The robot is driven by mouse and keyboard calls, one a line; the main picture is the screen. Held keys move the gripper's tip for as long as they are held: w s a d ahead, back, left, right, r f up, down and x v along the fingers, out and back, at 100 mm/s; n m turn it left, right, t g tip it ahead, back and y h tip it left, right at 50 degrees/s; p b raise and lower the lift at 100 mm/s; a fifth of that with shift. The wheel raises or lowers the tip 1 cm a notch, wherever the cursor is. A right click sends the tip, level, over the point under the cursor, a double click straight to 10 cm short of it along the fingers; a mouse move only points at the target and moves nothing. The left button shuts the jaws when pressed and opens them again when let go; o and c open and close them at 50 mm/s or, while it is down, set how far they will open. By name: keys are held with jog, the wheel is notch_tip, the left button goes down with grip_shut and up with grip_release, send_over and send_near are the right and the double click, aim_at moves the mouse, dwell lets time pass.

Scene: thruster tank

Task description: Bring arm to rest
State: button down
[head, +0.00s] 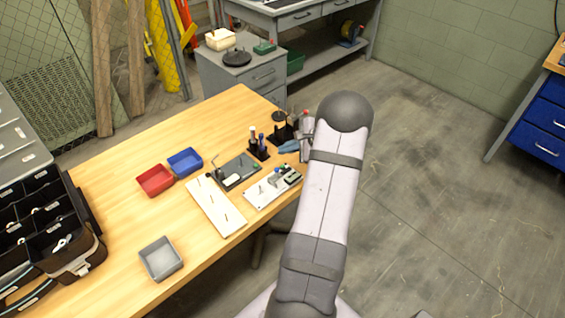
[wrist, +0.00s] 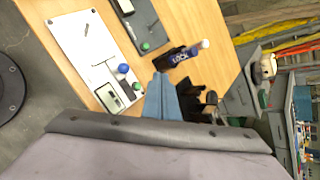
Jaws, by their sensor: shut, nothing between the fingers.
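My arm rises from the bottom of the head view and bends over beside the right edge of the wooden table (head: 130,200). My gripper (head: 281,148) shows as blue-grey fingers jutting left from behind the arm, over the table's right side. In the wrist view my gripper (wrist: 161,75) has its two fingers together, with nothing held. The fingertips point towards the labelled black holder (wrist: 181,55) and the light fixture board (wrist: 85,50). I cannot tell the exact gap between the fingertips and these things. Most of the wrist is hidden behind my arm in the head view.
A red bin (head: 154,181), a blue bin (head: 185,162) and a grey bin (head: 160,259) stand on the table. A white board (head: 214,206) and a dark plate (head: 240,172) lie near its right edge. A black organiser (head: 75,245) is at left. The floor at right is clear.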

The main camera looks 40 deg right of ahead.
jog(key=shift+r+p, duration=0.3)
jog(key=shift+r, duration=0.5)
jog(key=s+a+r+n+g+y, duration=0.15)
jog(key=a+n, duration=0.25)
jog(key=a, duration=0.5)
jog(key=s+a+r+n+g, duration=0.1)
jog(key=a+n+g, duration=0.25)
jog(key=a, duration=0.45)
jog(key=s+a+r+n+g+y, duration=0.1)
jog(key=a+n, duration=0.3)
jog(key=a, duration=0.5)
jog(key=s+a+n+g+h, duration=0.1)
jog(key=s+a+n+h, duration=0.1)
jog(key=s+a+n, duration=0.3)
jog(key=s+a+r+n+g+h, duration=0.1)
jog(key=s+a+n+g+h, duration=0.1)
jog(key=s+a+n, duration=0.3)
jog(key=s+n, duration=0.3)
jog(key=s, duration=0.3)
jog(key=shift+a+r, duration=0.15)
jog(key=shift+a, duration=0.15)
jog(key=shift+h, duration=0.25)
